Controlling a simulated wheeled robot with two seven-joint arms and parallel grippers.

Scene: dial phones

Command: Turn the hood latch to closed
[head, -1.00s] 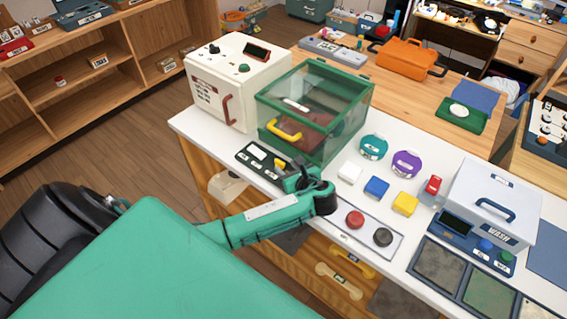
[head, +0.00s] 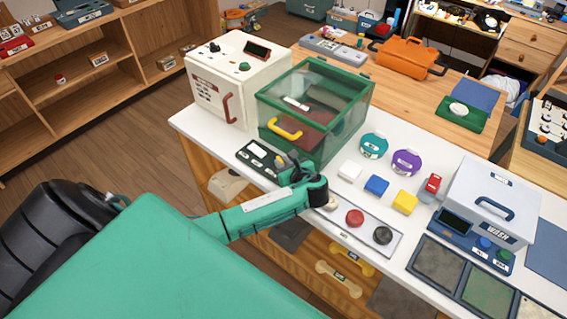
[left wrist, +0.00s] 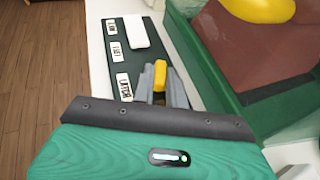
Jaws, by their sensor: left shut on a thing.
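The hood (head: 330,140) is a clear box with a green frame and a yellow handle (head: 285,133) on the white bench. Its dark control panel (head: 250,153) lies in front of it, with white labels and a white switch (left wrist: 137,32). The yellow latch knob (left wrist: 160,75) sits beside the label reading LATCH (left wrist: 124,87). My left gripper (left wrist: 162,85) is shut on the knob, with a grey finger on each side. In the head view my left gripper (head: 289,163) is over the panel's right end and largely hides the knob. My right gripper is out of view.
A cream box (head: 232,85) stands left of the hood. Right of my gripper are a plate with red (head: 355,217) and black buttons, coloured blocks, and teal and purple round items. A white wash box (head: 492,195) stands at the right.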

